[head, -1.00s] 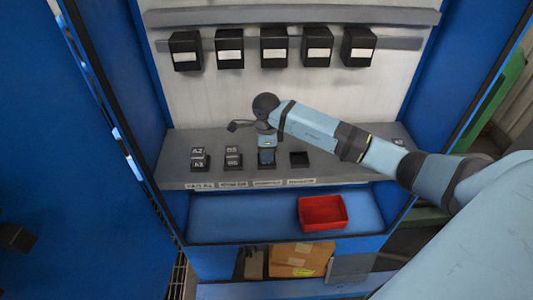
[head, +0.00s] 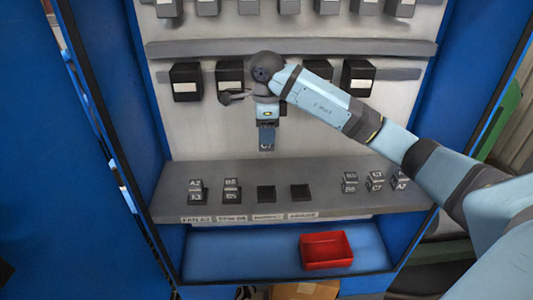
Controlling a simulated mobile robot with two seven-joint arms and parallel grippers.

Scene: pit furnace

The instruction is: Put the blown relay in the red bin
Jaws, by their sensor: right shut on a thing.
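My right gripper (head: 266,126) is shut on a small blue-grey relay (head: 266,141) and holds it upright above the grey shelf. A pale marking near the relay's lower end is too small to read surely, and its upper part is hidden by the fingers. The red bin (head: 327,264) stands on the blue lower ledge, below and to the right of the relay. It looks empty. Below the relay, the third socket (head: 266,194) on the shelf is bare. My left gripper does not show.
The grey shelf (head: 320,178) carries labelled relays (head: 196,190) and (head: 231,189) at left, a bare fourth socket (head: 301,191), and several loose-standing relays (head: 375,181) at right. Black boxes (head: 186,82) hang on the back panel behind my arm. Blue cabinet walls close both sides.

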